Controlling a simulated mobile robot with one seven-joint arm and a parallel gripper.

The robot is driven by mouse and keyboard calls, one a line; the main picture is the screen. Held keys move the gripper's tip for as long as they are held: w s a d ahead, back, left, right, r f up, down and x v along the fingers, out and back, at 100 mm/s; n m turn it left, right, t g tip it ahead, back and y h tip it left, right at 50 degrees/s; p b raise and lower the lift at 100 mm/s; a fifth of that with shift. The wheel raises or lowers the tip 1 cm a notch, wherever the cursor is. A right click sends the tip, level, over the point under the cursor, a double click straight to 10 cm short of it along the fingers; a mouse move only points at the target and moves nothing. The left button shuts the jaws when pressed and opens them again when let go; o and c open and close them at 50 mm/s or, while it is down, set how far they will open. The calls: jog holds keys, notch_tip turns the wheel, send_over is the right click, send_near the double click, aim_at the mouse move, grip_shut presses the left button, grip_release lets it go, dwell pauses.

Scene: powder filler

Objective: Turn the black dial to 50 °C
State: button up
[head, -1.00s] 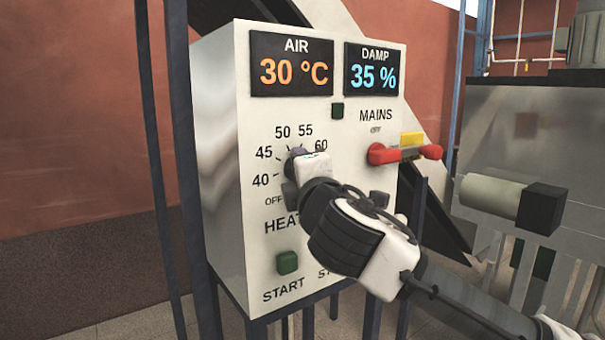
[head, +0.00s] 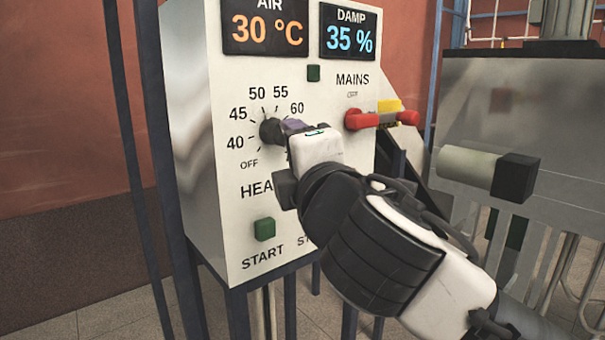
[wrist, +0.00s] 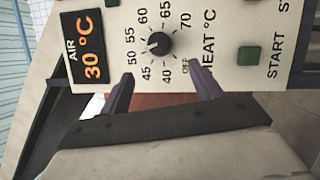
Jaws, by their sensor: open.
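The black dial (head: 270,131) sits on the white panel, within a printed ring of numbers from 40 to 70 and OFF. In the wrist view the dial (wrist: 159,44) shows whole, with a small pale mark on its side facing 50 and 55; I cannot tell exactly which number it meets. My gripper (head: 290,128) is just out in front of the dial, to its right in the head view. In the wrist view my gripper (wrist: 166,77) is open, its two purple-grey fingers apart and empty, with the dial beyond their tips and not between them.
The AIR display (head: 266,30) reads 30 °C and the DAMP display (head: 348,37) reads 35 %. A red MAINS handle (head: 380,119) sticks out right of the dial. A green START button (head: 264,229) is below. A grey machine (head: 530,130) stands at right.

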jog(key=v, duration=0.2)
jog(key=shift+s, duration=0.3)
